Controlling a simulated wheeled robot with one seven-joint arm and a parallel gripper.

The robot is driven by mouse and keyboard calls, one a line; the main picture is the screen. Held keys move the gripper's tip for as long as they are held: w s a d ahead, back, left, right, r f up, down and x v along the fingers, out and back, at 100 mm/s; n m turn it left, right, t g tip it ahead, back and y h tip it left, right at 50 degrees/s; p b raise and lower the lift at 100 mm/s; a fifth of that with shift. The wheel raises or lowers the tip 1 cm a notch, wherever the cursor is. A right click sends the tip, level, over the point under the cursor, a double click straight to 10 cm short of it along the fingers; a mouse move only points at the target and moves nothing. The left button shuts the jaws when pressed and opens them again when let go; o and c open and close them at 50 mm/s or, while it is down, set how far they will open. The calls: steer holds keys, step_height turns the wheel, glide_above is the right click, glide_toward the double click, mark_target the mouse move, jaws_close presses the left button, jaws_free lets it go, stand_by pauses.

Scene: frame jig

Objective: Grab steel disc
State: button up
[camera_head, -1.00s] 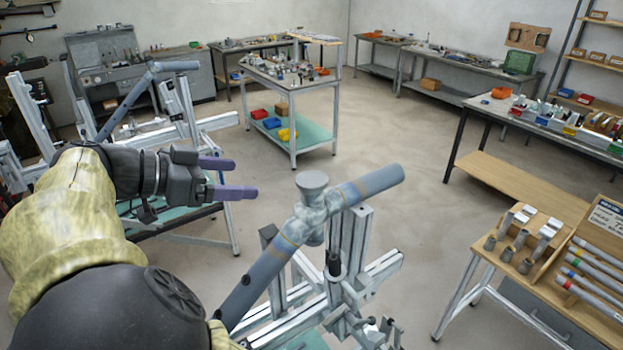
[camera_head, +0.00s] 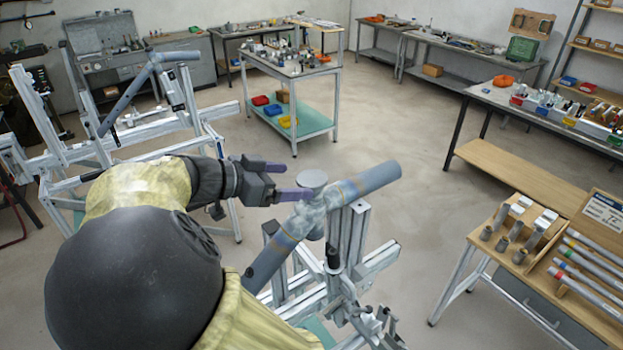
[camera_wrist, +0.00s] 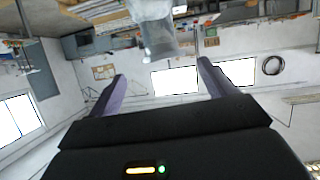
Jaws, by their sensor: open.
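The steel disc (camera_head: 312,178) is a round grey cap on top of the short upright tube where the blue-grey frame tubes join. In the wrist view, which is upside down, a grey piece that looks like the disc (camera_wrist: 161,50) sits at the top centre, roughly between the fingertips. My gripper (camera_head: 298,181) has its purple fingers apart, pointing right at the disc from the left. It also shows in the wrist view (camera_wrist: 161,70). The lower finger's tip overlaps the disc's left edge in the head view. I cannot tell whether they touch. Nothing is held.
The blue-grey frame tube (camera_head: 370,180) rests in a metal jig (camera_head: 346,240) just below my gripper. A wooden bench (camera_head: 545,265) with fittings and tubes stands at the right. A second jig (camera_head: 140,135) stands at the left. Open floor lies behind the disc.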

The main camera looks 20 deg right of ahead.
mark_target(312, 178)
steer(key=p+x, duration=0.2)
steer(key=x, duration=0.1)
steer(key=p+x, duration=0.1)
steer(key=x, duration=0.1)
steer(key=shift+w+p, duration=0.35)
steer(key=shift+p, duration=0.05)
steer(key=shift+c, duration=0.4)
steer(key=c, duration=1.1)
steer(key=shift+r, duration=0.1)
step_height(312, 178, up, 10)
steer(key=b, duration=0.4)
steer(key=shift+d, duration=0.1)
steer(key=shift+s, duration=0.1)
